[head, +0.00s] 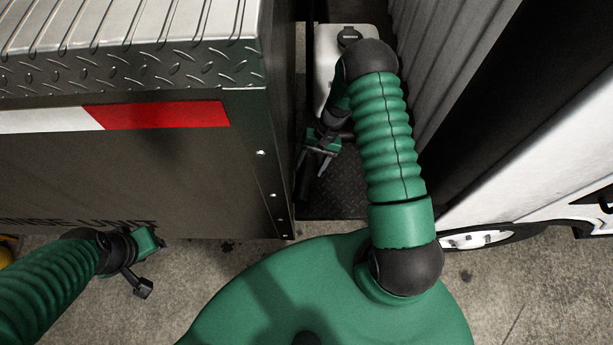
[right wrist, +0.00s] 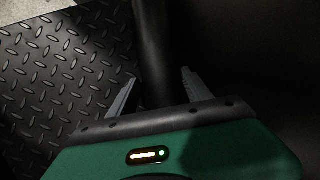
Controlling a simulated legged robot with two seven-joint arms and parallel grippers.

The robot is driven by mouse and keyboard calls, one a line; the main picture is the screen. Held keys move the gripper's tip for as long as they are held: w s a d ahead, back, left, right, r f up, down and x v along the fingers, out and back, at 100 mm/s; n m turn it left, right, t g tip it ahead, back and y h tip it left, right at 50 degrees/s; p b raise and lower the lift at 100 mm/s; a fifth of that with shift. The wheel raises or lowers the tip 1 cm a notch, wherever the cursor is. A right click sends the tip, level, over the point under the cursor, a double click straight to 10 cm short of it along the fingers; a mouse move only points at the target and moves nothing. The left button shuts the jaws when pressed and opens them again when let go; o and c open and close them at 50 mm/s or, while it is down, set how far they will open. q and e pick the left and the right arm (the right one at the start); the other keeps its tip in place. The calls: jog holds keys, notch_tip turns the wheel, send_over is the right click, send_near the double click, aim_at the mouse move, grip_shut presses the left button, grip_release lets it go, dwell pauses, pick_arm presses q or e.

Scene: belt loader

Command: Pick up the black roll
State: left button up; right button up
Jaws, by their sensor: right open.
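The black roll (right wrist: 153,45) is a dark cylinder in the right wrist view, running up from between the two grey fingers of my right gripper (right wrist: 159,78). The fingers are apart, one on each side of the roll. I cannot tell whether they touch it. In the head view the roll (head: 305,184) is a small dark shape below my right gripper (head: 319,160), in the narrow gap beside the grey box. My left gripper (head: 146,268) is low at the left, away from the roll; its finger opening is unclear.
A grey metal box (head: 140,180) with a red and white stripe borders the gap on the left. A ribbed wall (head: 450,70) and white vehicle (head: 540,170) border it on the right. A white container (head: 328,60) stands behind. Dark tread plate (head: 345,192) forms the gap's floor.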

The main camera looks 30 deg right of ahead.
jog(key=shift+a+f, duration=0.1)
jog(key=shift+a, duration=0.35)
jog(key=c, duration=0.3)
jog(key=shift+a, duration=0.1)
jog(key=c, duration=0.5)
grip_shut()
jog(key=shift+d, duration=0.25)
jog(key=shift+w+d, duration=0.1)
